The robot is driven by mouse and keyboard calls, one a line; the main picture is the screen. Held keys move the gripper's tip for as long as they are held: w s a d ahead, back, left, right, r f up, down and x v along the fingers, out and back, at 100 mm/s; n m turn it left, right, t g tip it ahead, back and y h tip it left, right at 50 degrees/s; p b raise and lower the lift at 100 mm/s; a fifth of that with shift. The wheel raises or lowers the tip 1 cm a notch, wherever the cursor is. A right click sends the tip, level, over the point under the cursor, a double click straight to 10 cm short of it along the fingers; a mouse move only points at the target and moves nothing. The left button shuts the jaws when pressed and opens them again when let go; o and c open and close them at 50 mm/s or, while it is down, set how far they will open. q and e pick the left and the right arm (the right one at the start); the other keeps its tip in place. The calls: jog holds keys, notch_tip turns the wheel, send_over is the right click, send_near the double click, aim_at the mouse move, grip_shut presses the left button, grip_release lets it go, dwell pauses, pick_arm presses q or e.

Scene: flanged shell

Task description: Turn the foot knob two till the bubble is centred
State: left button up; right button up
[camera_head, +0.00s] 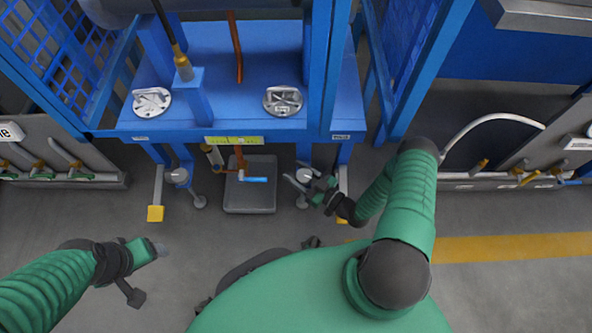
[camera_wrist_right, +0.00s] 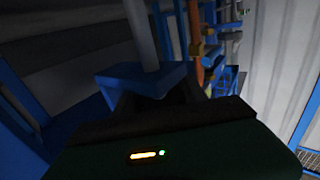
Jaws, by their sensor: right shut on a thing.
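The blue frame (camera_head: 215,60) carries a yellow-green level strip (camera_head: 234,140) on its front edge. Its bubble is too small to place. My right gripper (camera_head: 303,182) is shut at the frame's right front foot, its fingers around the foot knob, which they mostly hide. In the right wrist view a blue piece (camera_wrist_right: 145,77) on a grey rod (camera_wrist_right: 140,35) sits between my dark fingers (camera_wrist_right: 150,100). Another foot knob (camera_head: 177,176) is at the left front foot, apart from both grippers. My left gripper (camera_head: 160,248) is low at left, over bare floor; its jaws are unclear.
A grey tray (camera_head: 250,200) stands on the floor between the front feet, with a rust-coloured pipe and a blue-handled valve (camera_head: 253,179) above it. A yellow-ended pedal (camera_head: 155,213) is at left. Two round metal flanges (camera_head: 152,102) (camera_head: 283,100) are on the deck. Front floor is clear.

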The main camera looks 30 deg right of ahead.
jog(key=shift+d+m+t+h+p, duration=0.2)
jog(key=shift+m+h+p, duration=0.3)
jog(key=shift+h, duration=0.35)
jog(key=shift+d+m+t+h+p, duration=0.1)
jog(key=shift+m+t+h+p, duration=0.15)
jog(key=shift+m+h, duration=0.5)
jog(key=shift+w, duration=0.1)
jog(key=o, duration=1.4)
jog(key=shift+c, duration=0.2)
